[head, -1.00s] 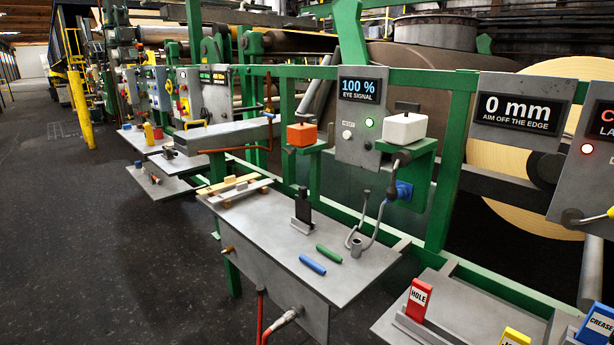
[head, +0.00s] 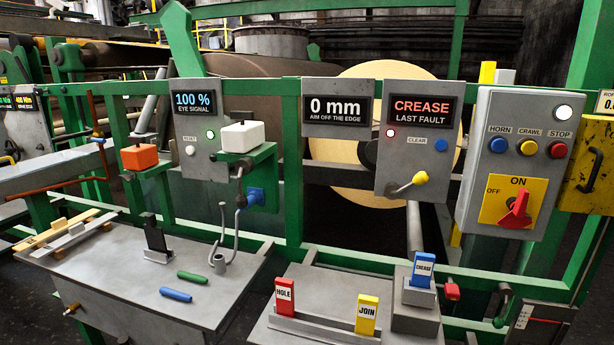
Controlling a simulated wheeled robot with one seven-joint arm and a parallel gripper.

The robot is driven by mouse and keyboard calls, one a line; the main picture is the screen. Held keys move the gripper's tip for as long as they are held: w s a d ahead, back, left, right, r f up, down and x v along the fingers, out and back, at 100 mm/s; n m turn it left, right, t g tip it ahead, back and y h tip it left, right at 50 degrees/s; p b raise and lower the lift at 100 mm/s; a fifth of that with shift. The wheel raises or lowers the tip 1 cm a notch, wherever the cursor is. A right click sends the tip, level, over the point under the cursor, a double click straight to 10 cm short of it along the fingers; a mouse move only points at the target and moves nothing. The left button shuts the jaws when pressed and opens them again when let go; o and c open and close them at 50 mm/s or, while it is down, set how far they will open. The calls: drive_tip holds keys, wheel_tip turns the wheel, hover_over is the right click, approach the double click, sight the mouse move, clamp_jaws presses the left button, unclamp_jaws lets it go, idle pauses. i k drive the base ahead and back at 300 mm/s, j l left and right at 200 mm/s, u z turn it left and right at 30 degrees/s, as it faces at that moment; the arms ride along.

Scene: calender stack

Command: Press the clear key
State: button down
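The clear key is a small round blue button (head: 441,145) beside the word CLEAR on a grey panel (head: 400,165). The panel's display (head: 421,110) reads CREASE, LAST FAULT. A red lamp (head: 390,133) glows at the panel's left, and a lever with a yellow knob (head: 420,178) sticks out below. Nothing covers the key. My gripper is not in view.
A control box (head: 522,160) with HORN, CRAWL and STOP buttons and a red rotary switch stands to the right. Below, a grey shelf (head: 270,335) bears HOLE, JOIN and CREASE tags. The CREASE tag (head: 423,268) stands upright on a raised block.

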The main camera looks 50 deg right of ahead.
sight(440, 144)
drive_tip(key=z, duration=1.35)
